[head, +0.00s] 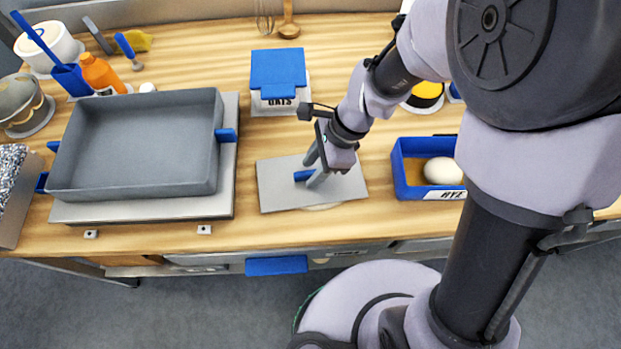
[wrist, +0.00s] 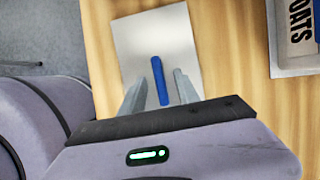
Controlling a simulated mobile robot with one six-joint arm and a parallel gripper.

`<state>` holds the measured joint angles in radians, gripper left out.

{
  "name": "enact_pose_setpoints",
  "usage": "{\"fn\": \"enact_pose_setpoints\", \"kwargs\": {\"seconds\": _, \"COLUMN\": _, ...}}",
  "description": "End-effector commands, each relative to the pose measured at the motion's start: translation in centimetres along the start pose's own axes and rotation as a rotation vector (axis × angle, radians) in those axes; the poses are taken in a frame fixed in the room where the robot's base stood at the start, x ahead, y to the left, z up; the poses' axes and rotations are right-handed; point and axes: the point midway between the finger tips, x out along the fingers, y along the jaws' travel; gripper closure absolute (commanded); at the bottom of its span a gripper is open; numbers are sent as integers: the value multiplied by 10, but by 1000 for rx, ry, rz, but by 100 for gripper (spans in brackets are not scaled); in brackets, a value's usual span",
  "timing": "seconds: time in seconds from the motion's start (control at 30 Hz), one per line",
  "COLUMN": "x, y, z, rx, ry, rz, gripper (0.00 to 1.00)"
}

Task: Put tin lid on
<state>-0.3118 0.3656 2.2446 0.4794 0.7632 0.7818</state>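The tin lid looks like a flat grey plate (head: 276,186) with a blue bar handle (head: 302,176), lying on the wooden counter. In the wrist view the plate (wrist: 150,35) and its handle (wrist: 160,80) lie straight ahead of the fingers. My gripper (head: 312,172) is low over the plate. Its fingers are apart on either side of the handle, with gaps visible in the wrist view (wrist: 159,85). A blue tin marked RYE (head: 411,190) stands to the right with a pale dough ball (head: 441,171) in it, open at the top.
A large grey pan (head: 140,185) with blue side handles stands on a metal plate at the left. A box marked OATS with a blue lid (head: 278,70) is behind the plate. My arm covers part of the right side.

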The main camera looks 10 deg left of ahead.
Motion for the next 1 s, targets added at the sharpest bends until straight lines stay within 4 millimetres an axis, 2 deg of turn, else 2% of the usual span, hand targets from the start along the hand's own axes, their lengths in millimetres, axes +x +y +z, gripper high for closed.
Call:
{"fn": "enact_pose_setpoints", "kwargs": {"seconds": 0.03, "x": -1, "y": 0, "z": 0, "rx": 0, "ry": 0, "rz": 0, "gripper": 62}}
{"fn": "enact_pose_setpoints", "kwargs": {"seconds": 0.23, "x": -1, "y": 0, "z": 0, "rx": -1, "ry": 0, "rz": 0, "gripper": 100}}
{"fn": "enact_pose_setpoints", "kwargs": {"seconds": 0.63, "x": -4, "y": 0, "z": 2, "rx": -1, "ry": 0, "rz": -1, "gripper": 100}}
{"fn": "enact_pose_setpoints", "kwargs": {"seconds": 0.73, "x": -24, "y": -1, "z": 10, "rx": -2, "ry": 0, "rz": -3, "gripper": 100}}
{"fn": "enact_pose_setpoints", "kwargs": {"seconds": 0.9, "x": -69, "y": -1, "z": 28, "rx": -2, "ry": 0, "rz": -3, "gripper": 100}}
{"fn": "enact_pose_setpoints", "kwargs": {"seconds": 1.0, "x": -86, "y": -1, "z": 35, "rx": -2, "ry": 0, "rz": -3, "gripper": 100}}
